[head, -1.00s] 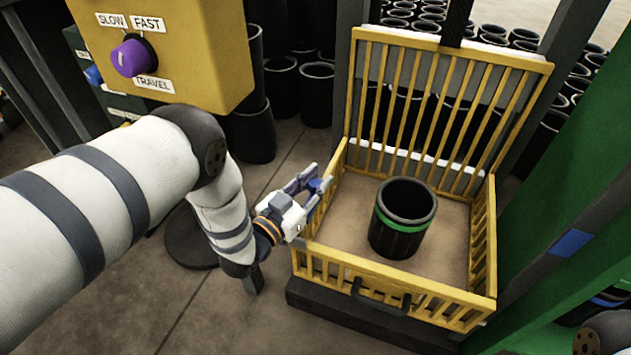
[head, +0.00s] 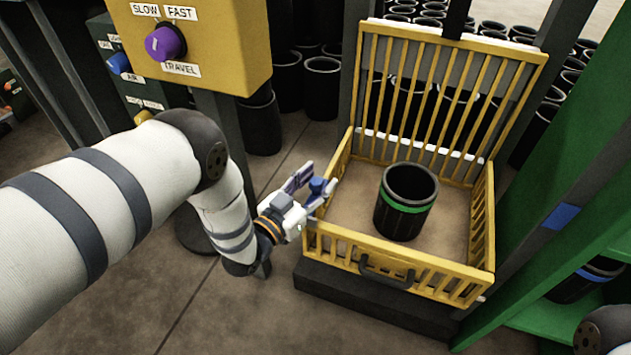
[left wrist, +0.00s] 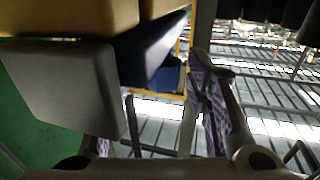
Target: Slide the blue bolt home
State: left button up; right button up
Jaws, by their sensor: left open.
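A small blue piece (head: 317,186), which looks like the bolt, sits at the left wall of the yellow barred cage (head: 395,255). My left gripper (head: 311,190) is at that wall, open, with the blue piece between or right beside its fingers; I cannot tell if they touch it. In the left wrist view, a dark blue part (left wrist: 152,48) shows between a grey pad and the patterned finger, against a yellow edge. The bolt's seat is hidden. My right gripper is not in view.
A black sleeve with a green band (head: 405,203) stands upright in the cage, whose barred lid (head: 445,95) stands raised behind. A yellow control box (head: 215,45) with a purple knob is at upper left. Green framework (head: 560,190) is at right.

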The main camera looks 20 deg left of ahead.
pick_arm(q)
jog(key=v, duration=1.2)
